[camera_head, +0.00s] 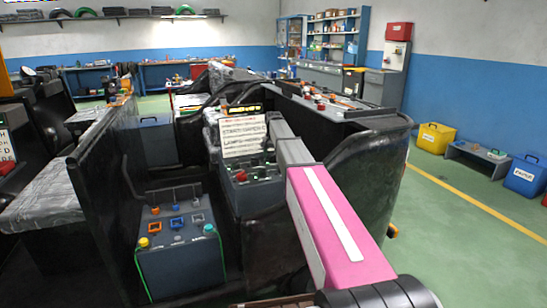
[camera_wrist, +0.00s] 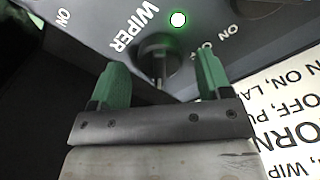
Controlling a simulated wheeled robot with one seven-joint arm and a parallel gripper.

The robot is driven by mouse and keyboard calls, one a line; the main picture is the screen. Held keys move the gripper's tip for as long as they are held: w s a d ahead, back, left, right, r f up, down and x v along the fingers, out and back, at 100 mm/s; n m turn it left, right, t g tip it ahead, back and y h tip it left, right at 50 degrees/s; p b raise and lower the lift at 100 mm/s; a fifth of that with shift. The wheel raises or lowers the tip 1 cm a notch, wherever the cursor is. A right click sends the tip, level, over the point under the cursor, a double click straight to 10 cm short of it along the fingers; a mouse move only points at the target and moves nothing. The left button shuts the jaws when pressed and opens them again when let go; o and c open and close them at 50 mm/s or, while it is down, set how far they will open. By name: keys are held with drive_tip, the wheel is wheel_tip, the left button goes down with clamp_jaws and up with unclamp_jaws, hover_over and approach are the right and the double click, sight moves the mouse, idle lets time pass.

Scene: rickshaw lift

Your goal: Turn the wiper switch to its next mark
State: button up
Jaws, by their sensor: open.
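The wiper switch (camera_wrist: 157,52) is a dark round knob on a dark panel (camera_wrist: 100,20) in the wrist view. The word WIPER is printed beside it, and ON marks stand to the left and right. A round lamp (camera_wrist: 179,19) near it glows green. My gripper (camera_wrist: 163,76) is open, with one green finger on each side of the knob in the picture. I cannot tell whether the fingers touch it. In the head view the dashboard (camera_head: 232,172) stands in the rickshaw's front; my arm covers part of it, and my gripper does not show clearly.
A white instruction sign (camera_head: 243,133) stands on the dashboard, close to my gripper. A grey box with coloured knobs (camera_head: 180,262) stands lower left. Dark rickshaw side walls (camera_head: 375,165) enclose the area. Open green floor (camera_head: 470,265) lies right, with a yellow bin (camera_head: 435,137) by the wall.

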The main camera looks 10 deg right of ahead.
sight(274, 155)
wheel_tip(274, 155, up, 10)
idle(0.4)
